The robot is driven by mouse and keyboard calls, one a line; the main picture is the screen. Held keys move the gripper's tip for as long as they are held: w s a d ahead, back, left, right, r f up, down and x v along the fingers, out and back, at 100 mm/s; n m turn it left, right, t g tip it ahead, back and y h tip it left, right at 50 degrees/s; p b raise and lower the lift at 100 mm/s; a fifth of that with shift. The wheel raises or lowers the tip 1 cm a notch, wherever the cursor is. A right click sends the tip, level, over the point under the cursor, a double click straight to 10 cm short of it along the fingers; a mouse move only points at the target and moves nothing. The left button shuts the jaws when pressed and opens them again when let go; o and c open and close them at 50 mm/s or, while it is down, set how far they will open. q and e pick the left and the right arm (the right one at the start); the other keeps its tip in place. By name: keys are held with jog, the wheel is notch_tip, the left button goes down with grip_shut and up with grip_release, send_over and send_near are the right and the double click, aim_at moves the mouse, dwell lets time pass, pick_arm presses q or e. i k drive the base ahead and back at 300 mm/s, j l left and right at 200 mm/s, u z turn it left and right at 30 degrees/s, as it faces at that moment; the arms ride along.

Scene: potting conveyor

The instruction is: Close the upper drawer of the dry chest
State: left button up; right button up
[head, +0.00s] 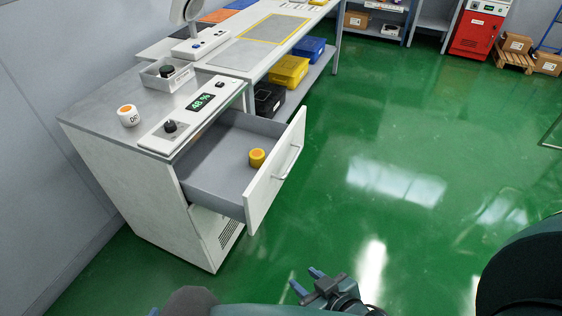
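The dry chest (143,190) is a white cabinet at the left with a grey top. Its upper drawer (262,196) is pulled far out to the right, with a bar handle (288,163) on its white front. A small yellow-orange round container (257,158) stands inside, near the drawer front. My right gripper (307,280) is at the bottom centre, below and apart from the drawer front. Its blue fingers are spread and nothing shows between them. Only a small blue tip, possibly my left gripper (153,311), shows at the bottom edge.
A control panel with a green display (201,102) and a white, orange-topped container (128,115) are on the chest top. A workbench (240,55) adjoins behind, with yellow (289,71), blue and black bins below. The green floor right of the drawer is clear.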

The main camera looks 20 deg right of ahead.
aim_at(215, 173)
jog(key=l+u, duration=0.25)
jog(key=l, duration=0.15)
jog(key=k+l+u, duration=0.15)
jog(key=l+u, duration=0.15)
jog(key=k+l+u, duration=0.1)
jog(key=l+u, duration=0.15)
jog(key=l, duration=0.2)
jog(key=i+j+u, duration=0.1)
jog(key=i, duration=0.2)
